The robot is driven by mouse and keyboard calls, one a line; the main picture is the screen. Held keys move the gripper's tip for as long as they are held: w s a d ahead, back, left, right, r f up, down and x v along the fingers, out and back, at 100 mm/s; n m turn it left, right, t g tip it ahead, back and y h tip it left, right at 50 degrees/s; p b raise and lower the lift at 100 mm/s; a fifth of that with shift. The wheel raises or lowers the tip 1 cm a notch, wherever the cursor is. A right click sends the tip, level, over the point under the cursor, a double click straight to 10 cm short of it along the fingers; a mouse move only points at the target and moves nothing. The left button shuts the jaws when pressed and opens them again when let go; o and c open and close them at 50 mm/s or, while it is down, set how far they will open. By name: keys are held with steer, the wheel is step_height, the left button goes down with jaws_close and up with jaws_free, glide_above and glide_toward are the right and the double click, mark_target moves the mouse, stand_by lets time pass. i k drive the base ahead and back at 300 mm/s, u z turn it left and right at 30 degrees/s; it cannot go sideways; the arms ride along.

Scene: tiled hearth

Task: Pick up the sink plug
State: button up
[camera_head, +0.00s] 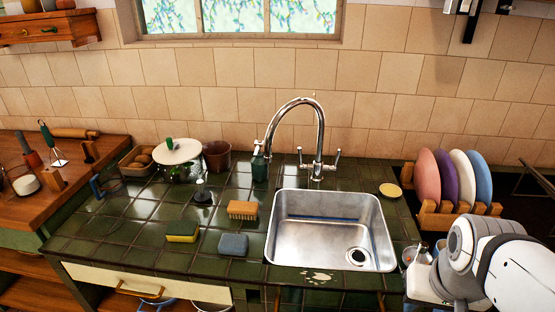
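The sink plug appears to be the small dark round piece (203,197) with an upright stem on the green tiled counter. It stands left of the sink, behind the sponges and the brush. The steel sink (315,235) is set in the counter, with its round drain at the front right of the basin. The white and grey links of my arm show at the lower right, well away from the dark piece. The fingers of my gripper are not visible.
Around the dark piece are a wooden brush (243,210), a yellow-green sponge (182,232), a grey-blue sponge (233,244), a lidded pot (178,152) and a brown cup (217,156). The tap (318,140) rises behind the sink. A plate rack (455,221) stands at right.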

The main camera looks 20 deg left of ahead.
mark_target(202, 196)
steer(key=z, duration=2.25)
steer(key=k, duration=2.25)
steer(key=u, duration=2.5)
steer(key=i, duration=1)
steer(key=u, duration=0.1)
